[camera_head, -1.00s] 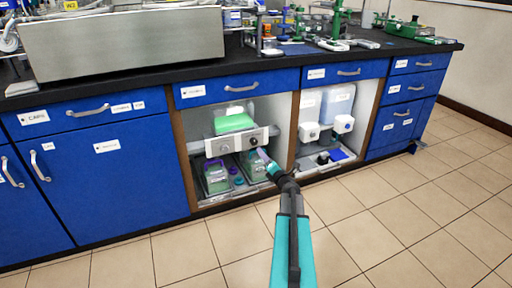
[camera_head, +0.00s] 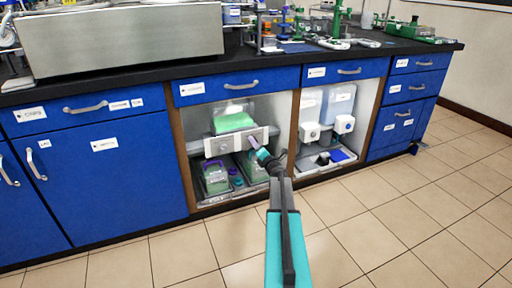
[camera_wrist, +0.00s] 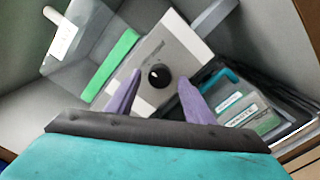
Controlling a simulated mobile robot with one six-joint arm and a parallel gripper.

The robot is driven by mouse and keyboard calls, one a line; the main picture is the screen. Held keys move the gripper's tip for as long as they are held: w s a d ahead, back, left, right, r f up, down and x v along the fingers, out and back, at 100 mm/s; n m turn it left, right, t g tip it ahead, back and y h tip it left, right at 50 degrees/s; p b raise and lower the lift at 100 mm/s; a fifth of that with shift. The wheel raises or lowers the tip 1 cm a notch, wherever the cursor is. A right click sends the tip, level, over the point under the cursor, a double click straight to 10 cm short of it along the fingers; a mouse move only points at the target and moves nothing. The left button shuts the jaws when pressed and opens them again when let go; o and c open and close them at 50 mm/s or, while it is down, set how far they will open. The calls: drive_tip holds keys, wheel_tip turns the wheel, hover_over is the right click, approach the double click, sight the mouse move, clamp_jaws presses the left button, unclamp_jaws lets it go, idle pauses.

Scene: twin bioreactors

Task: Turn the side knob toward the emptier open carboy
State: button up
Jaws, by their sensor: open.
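A pale panel (camera_head: 215,143) with knobs is at the front of the left open cabinet bay. In the wrist view a round black knob (camera_wrist: 159,75) stands on this panel (camera_wrist: 184,42). My gripper (camera_wrist: 160,80) is open, its two purple fingers on either side of the knob; I cannot tell whether they touch it. In the head view my gripper (camera_head: 252,142) is at the panel's right end and hides that knob. Two bluish translucent carboy-like containers, one left (camera_head: 310,103) and one right (camera_head: 338,104), stand in the right bay. Their fill levels are unclear.
A clear container with a green layer (camera_head: 234,122) sits above the panel. Green-filled trays (camera_head: 215,180) lie below it; a dark tray with labelled boxes (camera_wrist: 240,108) shows in the wrist view. A wooden divider (camera_head: 293,128) stands right of my gripper. The floor in front is clear.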

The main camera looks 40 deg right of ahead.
drive_tip(key=shift+w+d, duration=0.1)
drive_tip(key=shift+w, duration=0.15)
drive_tip(key=c, duration=1)
drive_tip(key=shift+d, duration=0.1)
drive_tip(key=shift+c, duration=0.2)
